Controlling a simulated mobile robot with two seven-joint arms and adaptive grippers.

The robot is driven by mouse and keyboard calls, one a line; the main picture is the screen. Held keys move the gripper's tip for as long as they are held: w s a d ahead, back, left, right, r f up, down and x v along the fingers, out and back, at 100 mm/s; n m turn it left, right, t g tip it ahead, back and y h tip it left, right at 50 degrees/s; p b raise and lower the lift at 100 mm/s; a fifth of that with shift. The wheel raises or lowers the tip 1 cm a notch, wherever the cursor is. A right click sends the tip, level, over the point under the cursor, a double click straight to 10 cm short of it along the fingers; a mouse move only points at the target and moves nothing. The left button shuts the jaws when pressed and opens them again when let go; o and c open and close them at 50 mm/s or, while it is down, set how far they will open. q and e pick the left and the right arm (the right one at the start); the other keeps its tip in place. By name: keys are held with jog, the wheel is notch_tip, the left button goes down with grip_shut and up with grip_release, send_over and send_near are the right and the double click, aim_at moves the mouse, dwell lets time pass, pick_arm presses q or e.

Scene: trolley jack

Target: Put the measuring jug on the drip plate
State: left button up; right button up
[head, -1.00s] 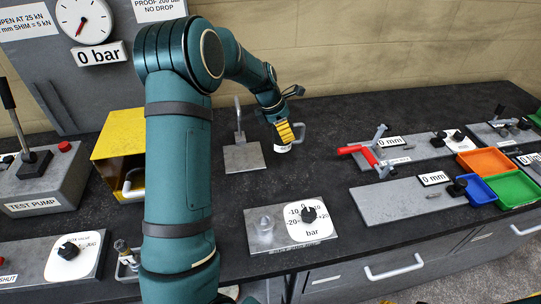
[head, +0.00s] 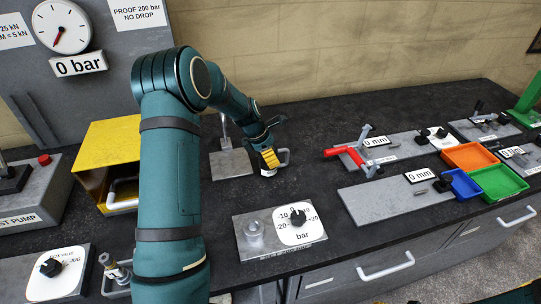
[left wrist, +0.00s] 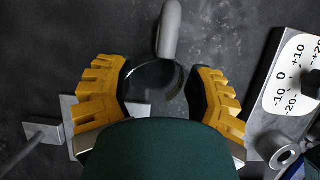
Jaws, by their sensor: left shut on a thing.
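The measuring jug (head: 268,173) is a small pale vessel with a light grey handle (head: 285,156). My left gripper (head: 269,159) is shut on it. In the left wrist view the jug's round rim (left wrist: 157,78) shows between the yellow fingers, its handle (left wrist: 169,30) pointing away from the palm. A square grey plate with an upright post (head: 232,166), which looks like the drip plate, lies just left of the jug. It is partly hidden by the gripper in the left wrist view (left wrist: 66,107). The jug's height above the bench cannot be told. My right gripper is out of view.
A plate with a bar dial (head: 262,249) and a metal fitting lies nearer the front edge. A yellow open box (head: 108,150) stands left behind my arm. A red-handled tool (head: 346,153) and coloured trays (head: 470,156) are at the right. Bare bench lies between.

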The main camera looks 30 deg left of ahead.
pick_arm(q)
jog(key=shift+f, duration=0.15)
jog(key=o, duration=1.3)
